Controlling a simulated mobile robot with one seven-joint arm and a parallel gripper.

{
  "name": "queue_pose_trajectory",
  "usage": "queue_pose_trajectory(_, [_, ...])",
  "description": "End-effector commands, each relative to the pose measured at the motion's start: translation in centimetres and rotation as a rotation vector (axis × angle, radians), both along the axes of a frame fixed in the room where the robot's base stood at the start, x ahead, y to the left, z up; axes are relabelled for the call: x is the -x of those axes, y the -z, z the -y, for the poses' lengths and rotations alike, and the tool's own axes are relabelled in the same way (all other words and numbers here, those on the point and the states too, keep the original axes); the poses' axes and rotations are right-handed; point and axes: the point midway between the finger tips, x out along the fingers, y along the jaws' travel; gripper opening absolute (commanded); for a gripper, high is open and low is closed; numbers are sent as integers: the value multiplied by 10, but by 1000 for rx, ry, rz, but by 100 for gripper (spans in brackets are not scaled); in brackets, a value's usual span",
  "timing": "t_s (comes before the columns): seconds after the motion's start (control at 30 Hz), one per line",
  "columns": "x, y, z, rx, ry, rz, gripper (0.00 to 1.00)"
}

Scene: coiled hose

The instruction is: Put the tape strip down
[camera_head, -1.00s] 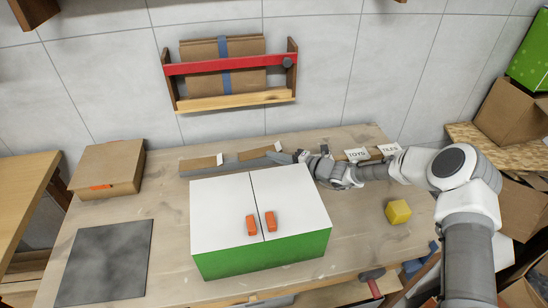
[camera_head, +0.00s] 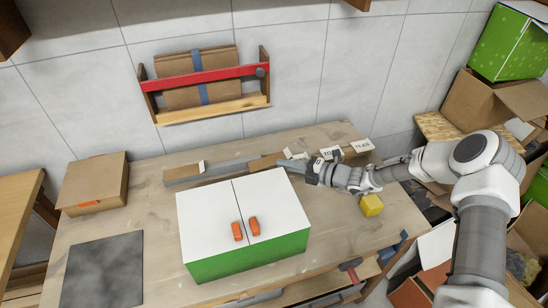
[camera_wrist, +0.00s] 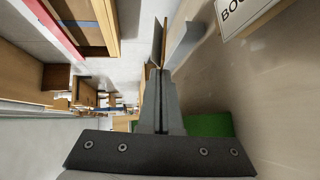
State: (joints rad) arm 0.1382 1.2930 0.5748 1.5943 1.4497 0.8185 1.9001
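My gripper (camera_head: 282,163) is above the back of the workbench (camera_head: 330,228), just behind the white-topped cabinet. In the wrist view its two fingers (camera_wrist: 160,75) lie close together and look shut. A thin brown and dark upright piece (camera_wrist: 158,42) shows at or just beyond the fingertips. I cannot tell whether it is the tape strip held between them or part of what lies behind. No tape strip can be made out for certain at my gripper in the head view. A blue band (camera_head: 202,92) crosses the cardboard on the wall rack.
The cabinet (camera_head: 240,202) with a green front stands mid-bench. Low grey trays with cardboard and white labels (camera_head: 361,146) line the back. A yellow block (camera_head: 371,205) sits right, a cardboard box (camera_head: 95,182) left. The dark square plate (camera_head: 104,272) is bare.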

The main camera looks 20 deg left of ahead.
Motion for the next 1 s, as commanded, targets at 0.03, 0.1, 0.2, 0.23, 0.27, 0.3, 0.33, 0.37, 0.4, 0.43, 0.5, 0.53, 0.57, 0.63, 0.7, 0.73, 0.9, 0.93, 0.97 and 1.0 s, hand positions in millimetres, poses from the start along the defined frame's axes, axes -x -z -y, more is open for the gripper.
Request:
queue_pose_trajectory(0.03, [0, -7, 8, 0, 1, 0, 0])
queue_pose_trajectory(0.1, [0, -9, 16, 0, 2, 0, 0])
queue_pose_trajectory(0.2, [2, -10, 23, 0, 0, -1, 0])
queue_pose_trajectory(0.23, [2, -10, 24, -1, 0, 0, 0])
queue_pose_trajectory(0.27, [2, -10, 24, -1, -1, 0, 0])
queue_pose_trajectory(0.3, [2, -10, 25, -1, -1, 0, 0])
queue_pose_trajectory(0.33, [2, -9, 25, -1, -1, 0, 0])
queue_pose_trajectory(0.37, [2, -9, 24, -1, -1, 0, 0])
queue_pose_trajectory(0.4, [2, -9, 24, -1, -1, 0, 0])
queue_pose_trajectory(0.43, [2, -9, 24, -1, -1, 0, 0])
queue_pose_trajectory(0.5, [2, -9, 24, -1, -1, 1, 0])
queue_pose_trajectory(0.53, [2, -9, 24, -1, -1, 1, 0])
queue_pose_trajectory(0.57, [2, -9, 24, -1, 0, 1, 0])
queue_pose_trajectory(0.63, [2, -9, 24, -1, 0, 1, 0])
queue_pose_trajectory(0.7, [2, -9, 24, -1, 0, 1, 0])
queue_pose_trajectory(0.73, [2, -10, 24, -1, 0, 1, 0])
queue_pose_trajectory(0.9, [2, -26, 24, -1, 0, 1, 0])
queue_pose_trajectory(0.93, [2, -31, 24, -1, 0, 1, 0])
queue_pose_trajectory(0.97, [2, -36, 24, -1, 0, 1, 0])
queue_pose_trajectory(1.0, [2, -44, 24, -1, 0, 1, 0])
